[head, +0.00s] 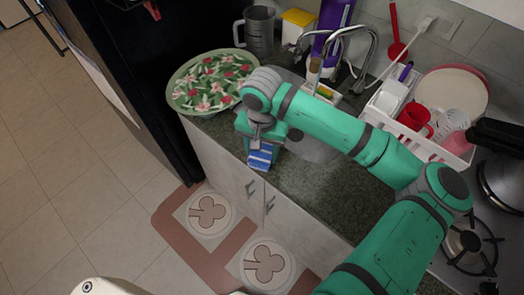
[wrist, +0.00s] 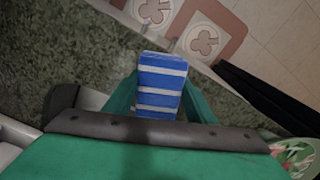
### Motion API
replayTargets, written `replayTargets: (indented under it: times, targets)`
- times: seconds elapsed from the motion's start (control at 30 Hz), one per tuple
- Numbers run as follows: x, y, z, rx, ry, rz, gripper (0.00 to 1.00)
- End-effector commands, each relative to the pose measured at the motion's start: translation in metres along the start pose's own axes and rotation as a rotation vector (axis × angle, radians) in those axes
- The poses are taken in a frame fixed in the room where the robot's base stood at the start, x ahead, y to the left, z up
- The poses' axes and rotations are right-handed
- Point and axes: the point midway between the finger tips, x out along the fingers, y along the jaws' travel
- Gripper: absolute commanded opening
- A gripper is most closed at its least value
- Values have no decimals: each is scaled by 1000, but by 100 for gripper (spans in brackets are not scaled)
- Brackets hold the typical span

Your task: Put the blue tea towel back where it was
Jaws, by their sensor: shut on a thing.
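The blue tea towel, with white stripes (head: 262,156), is in my gripper (head: 264,143). In the head view it shows below the gripper at the front edge of the dark green counter. In the wrist view the towel (wrist: 160,88) fills the space between the two green fingers, and my gripper (wrist: 158,97) is shut on it. Part of the towel is hidden by the gripper. I cannot tell whether the towel touches the counter edge.
A floral plate (head: 207,82) lies on the counter to the left of the gripper. Behind are a grey jug (head: 259,31), a faucet (head: 345,42) and a white dish rack (head: 448,152). A stove (head: 470,245) is at the right. Cabinet doors with handles (head: 251,188) are below the counter. A brown mat (head: 235,241) lies on the floor.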

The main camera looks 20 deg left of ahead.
Motion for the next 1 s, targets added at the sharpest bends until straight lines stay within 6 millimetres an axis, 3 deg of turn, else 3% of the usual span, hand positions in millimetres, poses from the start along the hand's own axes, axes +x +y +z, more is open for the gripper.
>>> replayTargets:
  times: [0.2,0.23,0.3,0.57,1.0]
  targets:
    - [7,0,0,1,-2,0,29]
    - [7,0,0,1,-2,1,57]
    - [8,0,0,1,-3,2,68]
    - [1,0,0,1,-2,3,69]
    - [-85,-1,0,-1,1,0,69]
